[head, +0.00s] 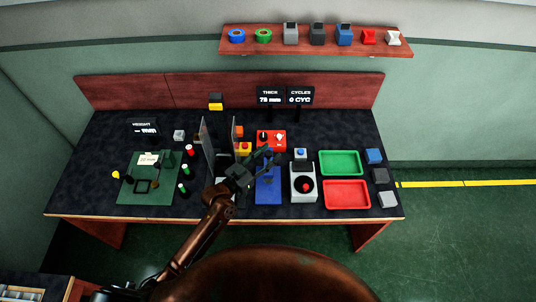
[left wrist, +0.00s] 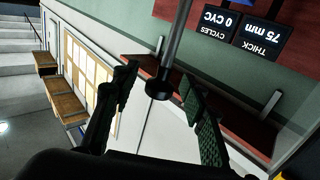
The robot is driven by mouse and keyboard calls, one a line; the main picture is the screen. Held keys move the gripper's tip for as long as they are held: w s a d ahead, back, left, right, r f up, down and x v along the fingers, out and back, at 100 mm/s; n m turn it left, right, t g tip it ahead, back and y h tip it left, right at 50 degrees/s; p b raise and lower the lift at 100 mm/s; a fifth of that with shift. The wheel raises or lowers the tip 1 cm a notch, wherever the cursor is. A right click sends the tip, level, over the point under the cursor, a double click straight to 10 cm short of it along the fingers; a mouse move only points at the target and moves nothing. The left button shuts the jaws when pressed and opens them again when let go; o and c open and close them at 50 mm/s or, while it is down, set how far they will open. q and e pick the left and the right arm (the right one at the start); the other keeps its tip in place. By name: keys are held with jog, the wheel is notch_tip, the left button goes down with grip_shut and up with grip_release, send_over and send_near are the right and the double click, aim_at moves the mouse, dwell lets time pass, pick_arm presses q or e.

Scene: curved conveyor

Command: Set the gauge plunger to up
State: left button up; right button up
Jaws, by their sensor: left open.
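The thickness gauge has a blue base (head: 268,190) in the middle of the bench. Its plunger shows in the left wrist view as a grey rod with a dark round knob (left wrist: 160,86). My left gripper (head: 266,158) is above the far end of the blue base and hides part of the gauge. In the left wrist view my left gripper (left wrist: 158,77) is open, with one finger on each side of the knob and visible gaps. The THICK display (head: 270,96) reads 75 mm. My right gripper is not in view.
A red box with knobs (head: 271,141) stands behind the gauge. Upright dark panels (head: 209,150) are close on its left.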

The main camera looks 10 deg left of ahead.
pick_arm(q)
jog(key=v, duration=1.2)
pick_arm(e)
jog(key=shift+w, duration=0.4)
pick_arm(q)
jog(key=shift+a, duration=0.1)
